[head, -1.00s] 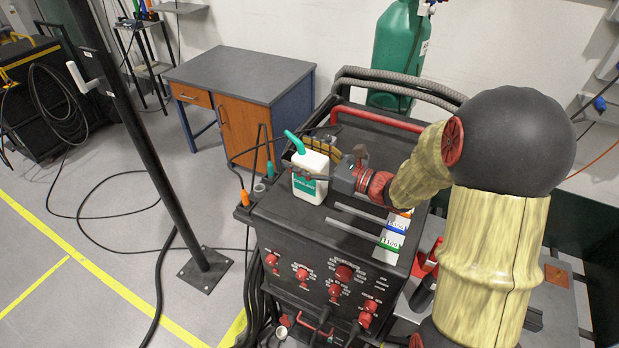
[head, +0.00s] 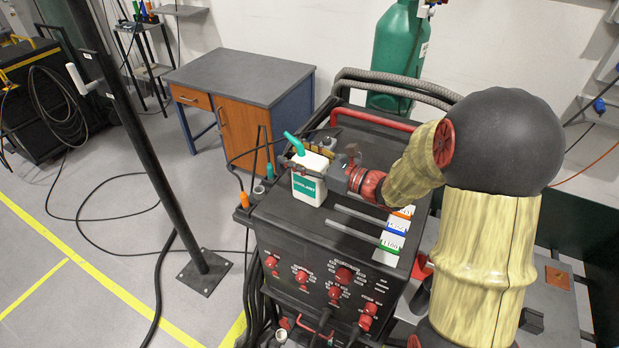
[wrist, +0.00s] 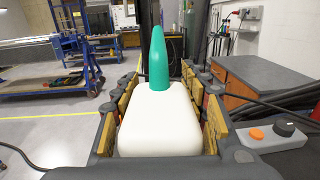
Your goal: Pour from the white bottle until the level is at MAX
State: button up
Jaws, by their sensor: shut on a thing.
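The white bottle (head: 308,187) has a teal spout (head: 293,143) and a teal label. It looks upright at the left part of the dark machine's top; I cannot tell whether its base touches. My gripper (head: 312,165) reaches it from the right and is shut on its upper part, above the label. In the wrist view the white bottle (wrist: 160,120) fills the middle between the yellow-padded fingers, spout pointing away. No MAX mark or liquid level can be made out.
The machine top (head: 290,222) has slots and several coloured cards (head: 397,235) to the right. A grey-topped workbench (head: 240,75) stands behind; a dark post (head: 160,170) stands left.

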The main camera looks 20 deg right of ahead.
grip_shut()
jog(key=shift+r, duration=0.1)
dwell(0.5)
